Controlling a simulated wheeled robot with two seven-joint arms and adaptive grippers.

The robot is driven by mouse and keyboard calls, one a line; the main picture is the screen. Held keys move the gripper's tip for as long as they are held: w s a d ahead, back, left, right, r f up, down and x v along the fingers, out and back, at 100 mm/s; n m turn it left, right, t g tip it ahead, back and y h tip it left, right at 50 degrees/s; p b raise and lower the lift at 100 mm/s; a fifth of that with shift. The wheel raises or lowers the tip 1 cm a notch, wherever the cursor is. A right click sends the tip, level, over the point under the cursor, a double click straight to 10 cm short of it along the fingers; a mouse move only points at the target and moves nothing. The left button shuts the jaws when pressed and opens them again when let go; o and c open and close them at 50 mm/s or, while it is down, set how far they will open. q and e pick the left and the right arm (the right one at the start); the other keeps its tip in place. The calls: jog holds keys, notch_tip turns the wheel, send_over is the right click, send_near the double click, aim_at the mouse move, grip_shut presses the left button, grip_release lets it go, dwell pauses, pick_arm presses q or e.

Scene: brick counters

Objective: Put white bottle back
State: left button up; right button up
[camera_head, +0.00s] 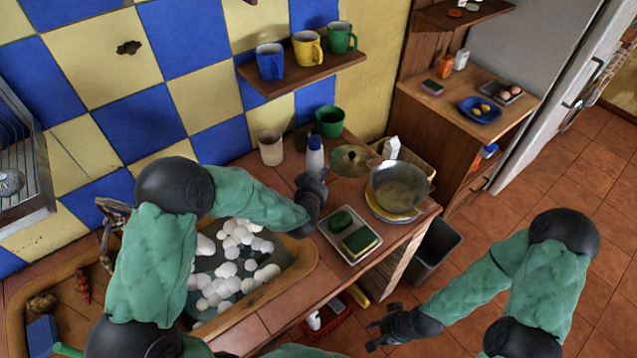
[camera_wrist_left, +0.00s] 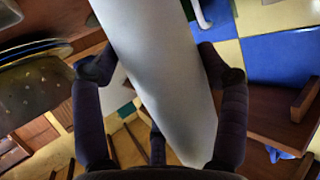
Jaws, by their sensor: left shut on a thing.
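The white bottle (camera_head: 315,157) has a blue cap and stands about upright at the back of the tiled counter, beside a white cup. My left gripper (camera_head: 312,188) is shut on its lower part. In the left wrist view the white bottle (camera_wrist_left: 158,75) fills the middle, between the fingers of my left gripper (camera_wrist_left: 155,75). Whether its base touches the counter is hidden behind the gripper. My right gripper (camera_head: 379,331) is empty, low in front of the counter near the floor; its finger opening is too small to tell.
Near the bottle are a white cup (camera_head: 271,147), a green cup (camera_head: 330,121), a metal bowl (camera_head: 399,190) and a tray (camera_head: 370,250) with sponges. A sink with foam (camera_head: 238,262) lies left. A shelf (camera_head: 300,76) with mugs hangs above. A dark bin (camera_head: 437,249) stands below, right.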

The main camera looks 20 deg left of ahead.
pick_arm(q)
jog(key=shift+f, duration=0.5)
jog(key=shift+f, duration=0.1)
jog(key=o, duration=0.8)
jog(key=shift+f, duration=0.2)
jog(key=o, duration=0.4)
jog(key=shift+o, duration=0.2)
jog(key=shift+r, duration=0.1)
jog(key=shift+s+r, duration=0.1)
jog(key=shift+r, duration=0.15)
jog(key=p+v, duration=0.2)
jog(key=v, duration=0.9)
jog(key=shift+s, duration=0.4)
